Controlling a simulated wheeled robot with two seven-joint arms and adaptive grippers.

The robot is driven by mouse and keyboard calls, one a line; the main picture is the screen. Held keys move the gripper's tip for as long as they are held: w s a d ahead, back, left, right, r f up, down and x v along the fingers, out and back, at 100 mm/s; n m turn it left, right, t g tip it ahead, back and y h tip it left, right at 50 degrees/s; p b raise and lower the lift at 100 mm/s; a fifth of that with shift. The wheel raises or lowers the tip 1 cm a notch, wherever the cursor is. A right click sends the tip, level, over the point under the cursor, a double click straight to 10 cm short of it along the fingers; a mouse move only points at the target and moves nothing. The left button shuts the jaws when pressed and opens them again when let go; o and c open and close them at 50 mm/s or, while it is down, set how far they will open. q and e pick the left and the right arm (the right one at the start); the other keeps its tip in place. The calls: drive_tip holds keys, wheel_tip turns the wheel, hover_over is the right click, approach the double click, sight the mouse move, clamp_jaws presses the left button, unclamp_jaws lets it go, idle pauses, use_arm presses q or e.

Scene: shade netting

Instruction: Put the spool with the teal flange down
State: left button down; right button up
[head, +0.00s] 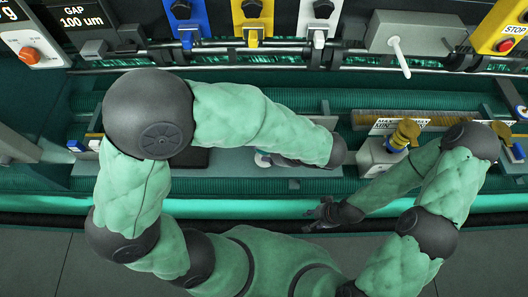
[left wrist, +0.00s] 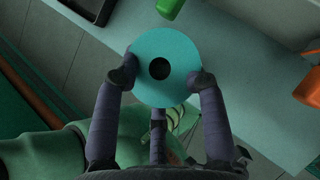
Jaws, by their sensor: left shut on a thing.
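My left gripper (left wrist: 162,78) is shut on the spool, its fingers on either side of the round teal flange (left wrist: 180,62). The flange faces the left wrist camera and has a dark hole in its middle; it hides the rest of the spool. My right gripper (head: 322,213) is dark, empty and open, low in the head view in front of the machine.
A grey ledge (head: 225,183) runs below my left forearm. To its right stands a pale block (head: 376,158) with a yellow knob (head: 405,134). A teal bar (head: 200,206) crosses the front edge. Levers and a yellow STOP box (head: 497,28) line the back.

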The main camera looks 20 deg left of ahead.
use_arm(q)
drive_tip(key=f, duration=0.3)
drive_tip(key=w+f, duration=0.1)
drive_tip(key=shift+a+f, duration=0.3)
drive_tip(key=shift+a, duration=0.1)
drive_tip(key=c, duration=0.7)
unclamp_jaws()
drive_tip(key=v, duration=1.2)
drive_tip(key=shift+r, duration=0.1)
